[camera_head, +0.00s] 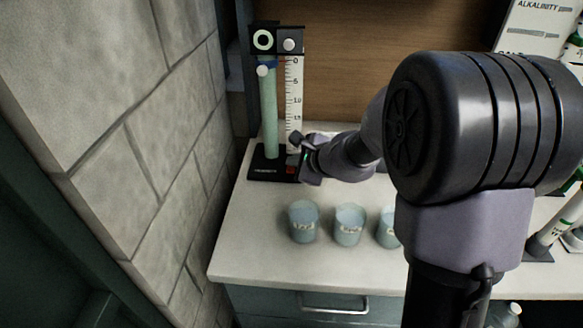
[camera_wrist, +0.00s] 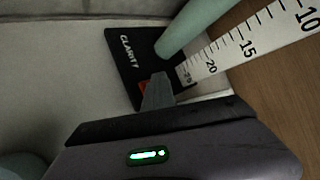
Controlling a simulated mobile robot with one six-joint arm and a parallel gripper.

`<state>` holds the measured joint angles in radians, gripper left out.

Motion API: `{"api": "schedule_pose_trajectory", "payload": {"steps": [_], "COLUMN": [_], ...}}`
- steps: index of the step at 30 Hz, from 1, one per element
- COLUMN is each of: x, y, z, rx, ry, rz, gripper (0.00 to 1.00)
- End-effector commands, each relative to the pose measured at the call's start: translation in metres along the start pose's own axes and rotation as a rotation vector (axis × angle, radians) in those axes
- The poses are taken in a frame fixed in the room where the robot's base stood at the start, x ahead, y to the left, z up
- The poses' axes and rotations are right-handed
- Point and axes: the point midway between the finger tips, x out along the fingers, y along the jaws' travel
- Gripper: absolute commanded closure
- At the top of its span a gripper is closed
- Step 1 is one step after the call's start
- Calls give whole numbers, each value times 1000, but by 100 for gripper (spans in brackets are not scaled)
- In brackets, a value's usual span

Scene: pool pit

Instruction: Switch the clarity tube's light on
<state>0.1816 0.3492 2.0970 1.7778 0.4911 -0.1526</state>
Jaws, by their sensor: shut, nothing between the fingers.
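The clarity tube (camera_head: 269,115) stands upright at the back left of the counter, pale green, beside a white ruler scale (camera_head: 293,90). Its black base (camera_head: 262,171) carries a small red switch (camera_head: 291,170) at the right end. In the wrist view the base (camera_wrist: 128,62) reads "CLARITY", and the switch (camera_wrist: 145,87) is a red patch largely hidden by my fingers. My gripper (camera_head: 296,139) is shut and empty, close to the switch; its fingertips (camera_wrist: 159,77) overlap it in the wrist view. I cannot tell whether they touch, or whether the light is lit.
Several cups of bluish liquid, among them one (camera_head: 304,221) at the left, stand on the white counter (camera_head: 245,245) in front of the tube. A stone wall (camera_head: 150,120) rises close on the left. A sign marked "ALKALINITY" (camera_head: 538,25) is at the back right.

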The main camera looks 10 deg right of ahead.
Motion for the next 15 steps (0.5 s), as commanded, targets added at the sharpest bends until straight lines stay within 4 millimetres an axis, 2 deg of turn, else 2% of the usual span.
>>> {"api": "schedule_pose_trajectory", "payload": {"steps": [8, 15], "x": [0, -8], "y": [1, -4], "z": [-1, 5], "rx": [0, -2], "ry": [2, 1], "rz": [3, 2], "gripper": [100, 100]}}
